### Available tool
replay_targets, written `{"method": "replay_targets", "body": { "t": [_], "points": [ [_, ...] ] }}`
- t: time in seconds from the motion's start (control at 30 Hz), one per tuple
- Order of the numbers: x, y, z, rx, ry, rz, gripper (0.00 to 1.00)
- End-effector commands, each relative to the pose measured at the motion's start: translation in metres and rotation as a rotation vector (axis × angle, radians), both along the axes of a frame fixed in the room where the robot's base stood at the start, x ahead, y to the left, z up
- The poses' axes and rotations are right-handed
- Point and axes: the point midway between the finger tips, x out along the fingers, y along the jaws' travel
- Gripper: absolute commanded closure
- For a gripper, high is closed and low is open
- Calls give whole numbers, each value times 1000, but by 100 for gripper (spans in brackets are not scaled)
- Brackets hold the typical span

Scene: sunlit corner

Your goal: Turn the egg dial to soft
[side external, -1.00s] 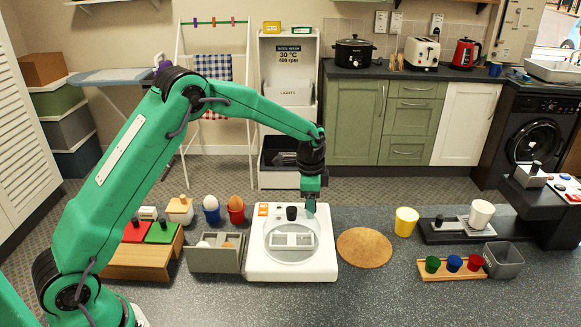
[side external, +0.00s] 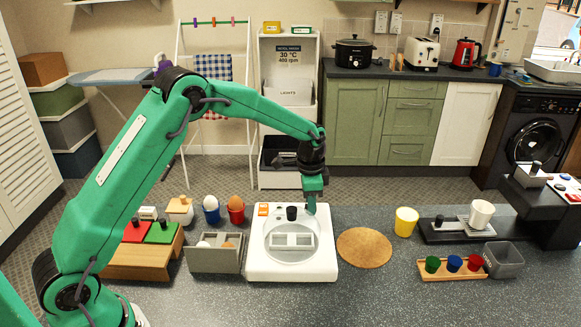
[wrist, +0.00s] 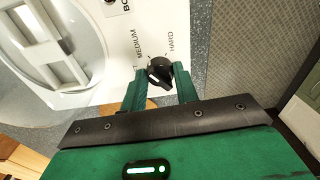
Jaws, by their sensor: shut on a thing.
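The egg cooker (side external: 258,265) is a white box with a round clear lid on the counter. Its dial (wrist: 160,72) is a small black knob with a pale mark, seen in the wrist view. The words MEDIUM and HARD are printed beside it; only the end of another word shows behind my left finger. My gripper (side external: 311,207) points down at the cooker's back right corner and hides the dial in the side view. In the wrist view my gripper (wrist: 160,78) has one finger on each side of the dial and is shut on it.
A black knob (side external: 291,213) and an orange switch (side external: 263,210) sit on the cooker's back edge. A grey bin (side external: 215,266) with eggs stands left. A cork mat (side external: 364,248) lies right, then a yellow cup (side external: 406,221). Egg cups (side external: 236,210) stand behind left.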

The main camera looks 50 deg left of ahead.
Motion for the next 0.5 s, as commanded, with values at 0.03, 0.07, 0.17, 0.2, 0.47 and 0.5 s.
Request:
{"method": "replay_targets", "body": {
  "t": [0.03, 0.07, 0.17, 0.2, 0.47, 0.5],
  "points": [
    [-1, -2, 0, -1, 8, 27, 93],
    [-1, -2, 0, -2, 8, 47, 93],
    [-1, -2, 0, -4, 12, 125, 93],
    [-1, -2, 0, -5, 14, 158, 93],
    [-1, -4, 0, -10, 30, 399, 93],
    [-1, -4, 0, -10, 32, 437, 93]
  ]
}}
